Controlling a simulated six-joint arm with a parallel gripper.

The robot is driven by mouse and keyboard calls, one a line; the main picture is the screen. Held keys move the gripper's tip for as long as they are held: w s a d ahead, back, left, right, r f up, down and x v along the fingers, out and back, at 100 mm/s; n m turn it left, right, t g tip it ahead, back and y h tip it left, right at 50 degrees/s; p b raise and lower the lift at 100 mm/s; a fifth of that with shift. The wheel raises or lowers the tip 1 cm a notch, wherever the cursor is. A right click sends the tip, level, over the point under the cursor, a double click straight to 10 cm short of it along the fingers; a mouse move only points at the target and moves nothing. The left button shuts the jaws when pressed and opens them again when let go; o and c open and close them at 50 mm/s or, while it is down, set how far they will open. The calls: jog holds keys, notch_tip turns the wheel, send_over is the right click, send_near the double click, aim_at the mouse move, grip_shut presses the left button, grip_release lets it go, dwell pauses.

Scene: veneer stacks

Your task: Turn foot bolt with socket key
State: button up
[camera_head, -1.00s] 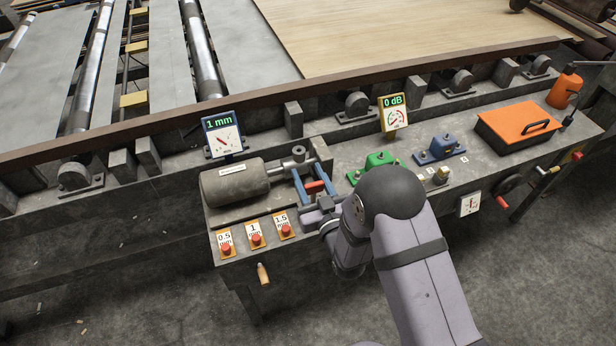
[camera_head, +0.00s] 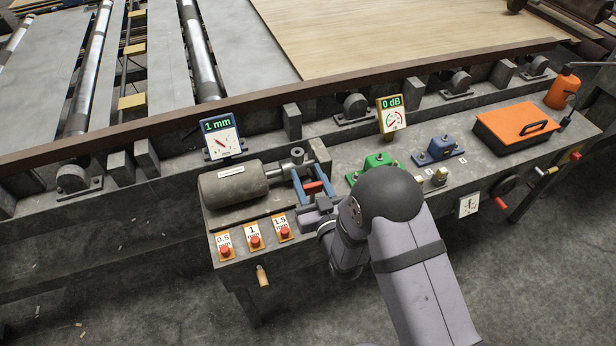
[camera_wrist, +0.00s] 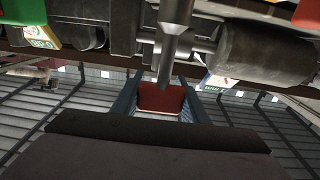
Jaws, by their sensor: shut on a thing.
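My gripper (camera_head: 313,186), with two blue fingers, is shut on a red piece, which looks like the grip of the socket key (camera_head: 314,188). The red piece also shows between the fingers in the wrist view (camera_wrist: 161,98). A grey metal shaft (camera_wrist: 174,45) stands in front of it there. In the head view the gripper is at the right end of the grey motor (camera_head: 235,184), close to a round metal fitting (camera_head: 298,154). I cannot make out the foot bolt or whether the key sits on it.
A dial reading 1 mm (camera_head: 221,139) stands behind the motor, a 0 dB dial (camera_head: 391,116) farther right. Red buttons (camera_head: 255,241) line the front edge. A green block (camera_head: 376,164), blue block (camera_head: 439,149) and orange-lidded box (camera_head: 517,126) stand to the right.

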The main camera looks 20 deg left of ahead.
jog(key=shift+r, duration=1)
dwell(2.0)
jog(key=shift+r, duration=0.1)
jog(key=shift+r+p, duration=1.9)
jog(key=shift+r, duration=0.55)
jog(key=shift+f, duration=0.1)
